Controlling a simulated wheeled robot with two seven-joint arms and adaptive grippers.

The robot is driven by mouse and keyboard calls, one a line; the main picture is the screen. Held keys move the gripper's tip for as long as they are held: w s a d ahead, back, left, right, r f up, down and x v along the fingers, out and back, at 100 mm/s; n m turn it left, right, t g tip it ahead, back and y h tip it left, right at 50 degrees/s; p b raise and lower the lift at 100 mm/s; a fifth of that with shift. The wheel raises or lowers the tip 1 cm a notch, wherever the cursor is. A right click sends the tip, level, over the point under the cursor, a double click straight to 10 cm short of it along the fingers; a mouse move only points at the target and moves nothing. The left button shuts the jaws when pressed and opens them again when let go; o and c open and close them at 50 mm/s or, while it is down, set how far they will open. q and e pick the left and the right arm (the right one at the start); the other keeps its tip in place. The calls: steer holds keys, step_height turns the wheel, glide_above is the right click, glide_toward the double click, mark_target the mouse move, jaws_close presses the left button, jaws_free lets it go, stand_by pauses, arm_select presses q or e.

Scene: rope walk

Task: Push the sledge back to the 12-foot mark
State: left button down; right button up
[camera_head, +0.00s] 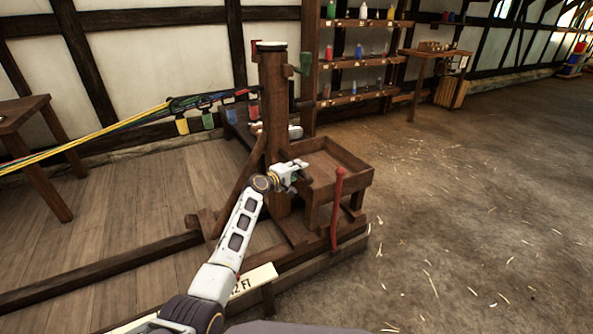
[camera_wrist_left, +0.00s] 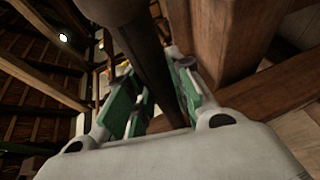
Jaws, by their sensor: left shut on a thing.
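The sledge (camera_head: 273,95) is a wooden post on a low base, with a shallow box (camera_head: 345,157) and an upright red lever (camera_head: 337,205) at its right. A white board (camera_head: 255,280) lettered "12 FT", its first digit partly covered by my arm, stands at the front beside the sledge's base. My left gripper (camera_head: 296,171) is at the post, by the box's left side. In the left wrist view, its green-padded fingers (camera_wrist_left: 152,95) are shut around a dark bar (camera_wrist_left: 148,62). My right gripper is not seen.
Yellow, green and blue strands (camera_head: 95,135) stretch from the left to the sledge. A table (camera_head: 25,118) stands at the left. Shelves (camera_head: 355,62) with coloured bottles and a small table (camera_head: 435,55) stand behind. The straw-strewn floor (camera_head: 470,190) at the right is clear.

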arm_select(q)
steer(key=shift+d+r, duration=0.2)
steer(key=c, duration=1.5)
jaws_free()
steer(key=shift+c, duration=0.2)
steer(key=shift+o, duration=1.4)
steer(key=shift+w+d+f, duration=0.15)
steer(key=shift+w+d, duration=0.05)
steer(key=shift+a, duration=0.1)
steer(key=shift+s+a, duration=0.1)
steer(key=shift+a, duration=0.05)
steer(key=v, duration=1.1)
steer(key=shift+s+a, duration=0.2)
steer(key=shift+s, duration=0.15)
